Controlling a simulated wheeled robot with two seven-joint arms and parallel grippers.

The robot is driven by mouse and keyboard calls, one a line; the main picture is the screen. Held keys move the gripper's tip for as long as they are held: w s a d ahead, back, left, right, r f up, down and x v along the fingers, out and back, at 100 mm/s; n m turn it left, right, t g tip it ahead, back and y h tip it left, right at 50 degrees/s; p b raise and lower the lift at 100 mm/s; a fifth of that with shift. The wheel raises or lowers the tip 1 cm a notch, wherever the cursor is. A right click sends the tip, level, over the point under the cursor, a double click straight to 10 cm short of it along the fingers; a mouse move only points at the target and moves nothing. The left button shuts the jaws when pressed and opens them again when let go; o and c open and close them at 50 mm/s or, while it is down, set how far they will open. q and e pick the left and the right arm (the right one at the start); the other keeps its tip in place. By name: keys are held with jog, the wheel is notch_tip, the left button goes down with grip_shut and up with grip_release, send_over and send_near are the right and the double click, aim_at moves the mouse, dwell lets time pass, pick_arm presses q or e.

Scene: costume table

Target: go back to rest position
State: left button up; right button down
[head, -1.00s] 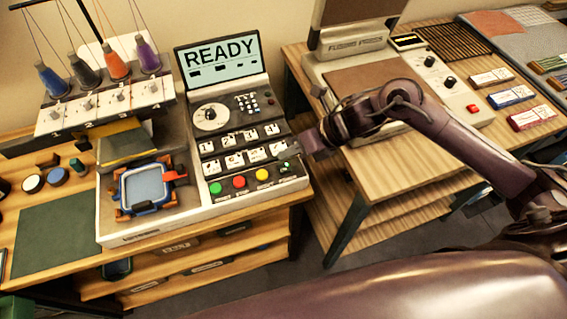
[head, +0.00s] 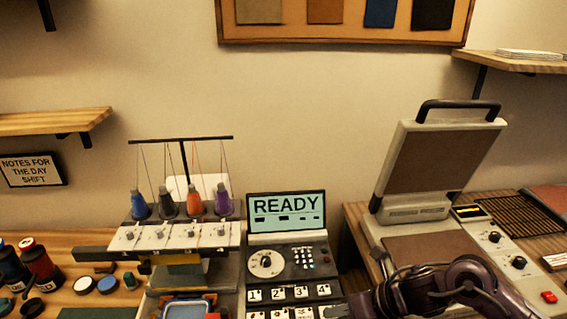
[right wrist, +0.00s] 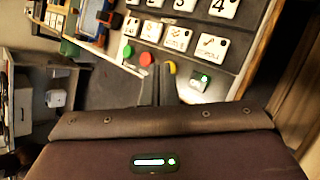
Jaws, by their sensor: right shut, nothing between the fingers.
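My right gripper (head: 354,306) is low in the head view, beside the lower right of the control panel (head: 290,262), and part of it is cut off by the picture's bottom edge. In the right wrist view its fingers (right wrist: 157,72) are together and empty, in front of the panel's keys and coloured buttons (right wrist: 148,59). I cannot tell whether they touch the panel. My left gripper is not in view.
The machine's screen (head: 286,212) reads READY. Thread cones (head: 194,202) stand on the machine at its left. A heat press (head: 440,165) with a raised lid stands to the right. Shelves (head: 50,122) hang on the wall; the air before the wall is clear.

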jog(key=a+m+t, duration=0.3)
jog(key=a+m, duration=0.2)
jog(key=m, duration=0.1)
jog(key=s+d+f+m+g+h, duration=0.2)
jog(key=s+d+m+h, duration=0.4)
jog(key=m, duration=1)
jog(key=s+d+f+m+g+h, duration=0.15)
jog(key=s+d+m, duration=0.45)
jog(key=m, duration=0.9)
jog(key=s+f+g, duration=0.1)
jog(key=s+f, duration=0.2)
jog(key=f, duration=1.4)
jog(key=s+f+g, duration=0.1)
jog(key=s+f, duration=0.1)
jog(key=f, duration=1.4)
jog(key=s+d+f+h, duration=0.1)
jog(key=s+d+f, duration=0.1)
jog(key=s+f, duration=1.4)
jog(key=s, duration=0.2)
jog(key=shift+s+d, duration=0.2)
jog(key=shift+s, duration=0.15)
jog(key=shift+g, duration=0.25)
